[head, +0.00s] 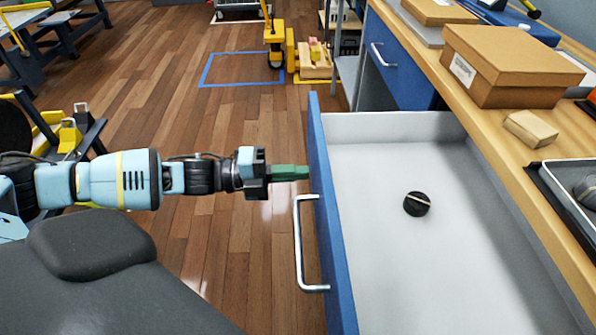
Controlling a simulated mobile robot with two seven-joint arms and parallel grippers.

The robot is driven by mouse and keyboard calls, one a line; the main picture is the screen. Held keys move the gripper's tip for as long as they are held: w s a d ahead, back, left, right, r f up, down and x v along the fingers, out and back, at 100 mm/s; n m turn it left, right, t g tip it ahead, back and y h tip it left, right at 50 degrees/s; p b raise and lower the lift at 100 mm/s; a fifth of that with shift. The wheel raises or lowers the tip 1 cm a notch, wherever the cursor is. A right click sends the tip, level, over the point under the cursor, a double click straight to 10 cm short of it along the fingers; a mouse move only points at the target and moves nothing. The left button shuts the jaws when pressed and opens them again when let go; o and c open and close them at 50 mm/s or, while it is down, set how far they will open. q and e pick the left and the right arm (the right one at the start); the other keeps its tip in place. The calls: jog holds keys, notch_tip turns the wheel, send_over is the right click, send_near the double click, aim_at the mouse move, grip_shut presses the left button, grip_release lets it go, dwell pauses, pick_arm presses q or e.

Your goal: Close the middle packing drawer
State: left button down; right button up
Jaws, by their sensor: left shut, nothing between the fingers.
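The packing drawer (385,235) stands pulled out from under the wooden counter, with a white inside and a blue front (325,220). A metal bar handle (302,243) is on the outer face of its front. A small round black object with a pale band (417,204) lies inside. My left gripper (305,172) is shut and empty, its green fingers pointing right at the outer face of the drawer front, above the handle in the picture. The fingertips are at or very near the face; I cannot tell if they touch. My right gripper is not in view.
The wooden counter (480,130) runs along the right, with a cardboard box (510,65), a small wooden block (531,128) and a dark tray (565,190). Another blue drawer front (400,68) is farther back.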

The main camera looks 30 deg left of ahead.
pick_arm(q)
jog(key=shift+w+d, duration=0.25)
jog(key=shift+d, duration=0.05)
jog(key=p+x, duration=0.1)
jog(key=x, duration=1.4)
jog(key=shift+w+d+r, duration=0.15)
jog(key=shift+d, duration=0.1)
jog(key=b+x, duration=0.1)
jog(key=x, duration=1.2)
jog(key=shift+w+d+f, duration=0.2)
jog(key=shift+w+d+r+b, duration=0.1)
jog(key=shift+w+d+b, duration=0.15)
jog(key=shift+b, duration=0.1)
jog(key=shift+r, duration=0.25)
